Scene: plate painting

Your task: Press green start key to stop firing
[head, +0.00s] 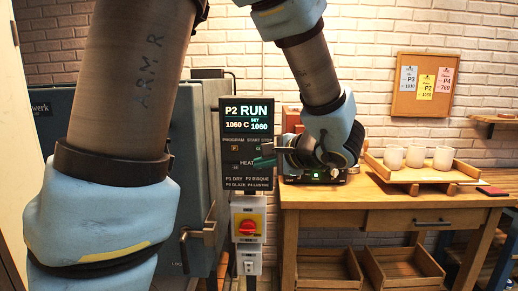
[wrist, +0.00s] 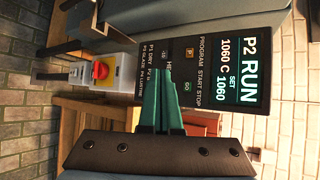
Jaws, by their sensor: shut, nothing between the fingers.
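The kiln controller (head: 247,184) hangs on the kiln's right side, with its display (head: 248,114) reading P2 RUN, 1060 C and SET 1060. In the wrist view the controller (wrist: 222,131) appears turned sideways. The small green start key (wrist: 187,86) is lit under the START STOP label, beside the orange program key (wrist: 189,53). My gripper (head: 258,161) is shut and empty, its dark green fingers pointing left at the panel. In the wrist view my gripper (wrist: 162,72) overlaps the panel beside the green key. I cannot tell whether the tips touch the panel.
A red and yellow rotary switch (head: 248,224) sits below the controller. The kiln (head: 196,160) stands left, partly behind my arm. A notice board (head: 424,85) hangs behind.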

